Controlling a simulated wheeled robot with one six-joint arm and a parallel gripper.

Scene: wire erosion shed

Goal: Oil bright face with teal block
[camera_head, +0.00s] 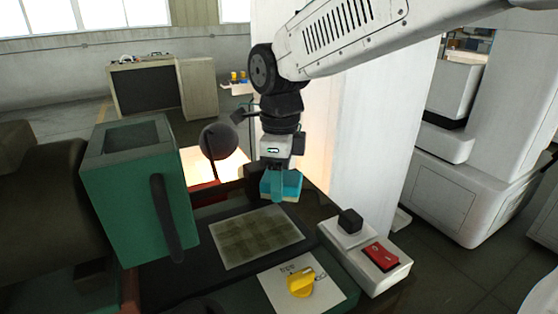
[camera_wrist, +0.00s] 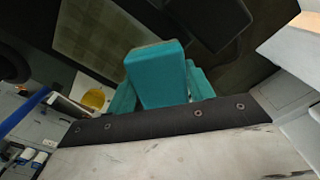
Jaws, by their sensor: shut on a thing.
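The teal block (camera_head: 283,190) is held at the end of my gripper (camera_head: 279,176), which is shut on it. In the wrist view the block (camera_wrist: 157,75) stands out between the fingers and hides what lies straight behind it. A flat, pale olive plate with a checked pattern (camera_head: 257,237) lies on the dark bed; it looks like the bright face, and part of it also shows in the wrist view (camera_wrist: 100,32). In the head view the block is above and beyond the plate's far right edge, apart from it.
A green box-like machine head (camera_head: 130,165) with a dark handle stands left of the plate. A yellow object (camera_head: 301,284) lies on a white sheet (camera_head: 273,293) in front. A control box with a red switch (camera_head: 381,256) is at right. A round dark lamp head (camera_head: 218,140) stands behind.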

